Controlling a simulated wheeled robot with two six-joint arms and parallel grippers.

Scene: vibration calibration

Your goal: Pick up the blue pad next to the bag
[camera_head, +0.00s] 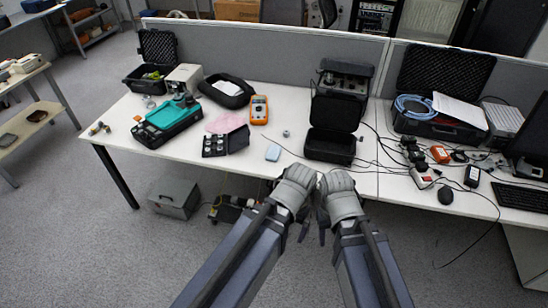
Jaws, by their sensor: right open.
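A small light-blue pad (272,153) lies flat on the white table, left of an open black case (333,130). A black, soft-looking bag (228,91) lies farther back and to the left. My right gripper (323,226) is at the table's front edge, open and empty, in front of the black case and right of the pad. My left gripper (302,230) is close beside it, and its fingers are mostly hidden by its wrist. Neither gripper touches the pad.
The white table (235,158) is clear around the pad. An orange meter (259,109), a pink cloth (226,122) and a dark box of round parts (225,141) are behind and left of it. A thin cable runs near the pad. A grey partition (270,55) closes the back.

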